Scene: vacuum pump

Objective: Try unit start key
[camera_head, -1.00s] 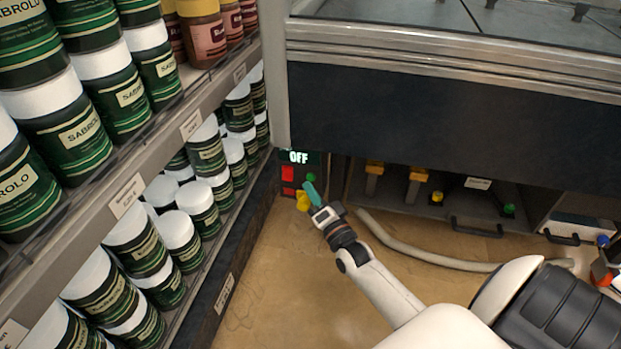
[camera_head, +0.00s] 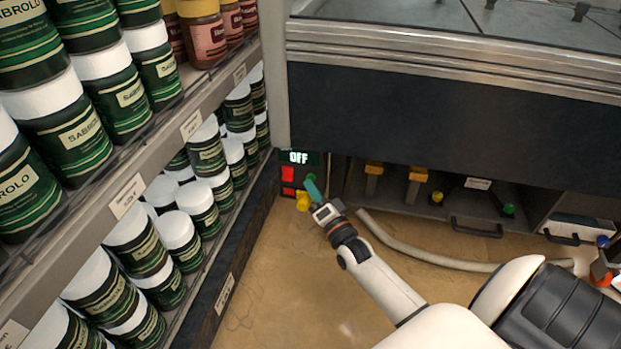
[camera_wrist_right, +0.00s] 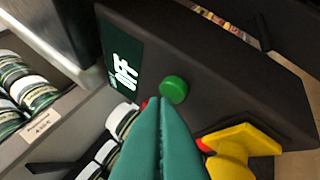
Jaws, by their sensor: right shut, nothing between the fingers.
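The dark control unit (camera_head: 317,161) stands low at the end of the shelf. Its display (camera_head: 298,157) reads OFF. A round green button (camera_head: 311,177) is on its front face and shows plainly in the right wrist view (camera_wrist_right: 173,90). Red controls (camera_head: 288,174) and a yellow knob (camera_head: 302,201) are beside and below it. My right gripper (camera_head: 309,183) has its teal fingers together and empty, with the tips close to the green button. In the right wrist view the fingertips (camera_wrist_right: 160,101) appear just below the button; I cannot tell whether they touch. My left gripper is not in view.
Shelves (camera_head: 150,160) of green jars run along the left. A dark cabinet (camera_head: 440,125) overhangs the unit.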

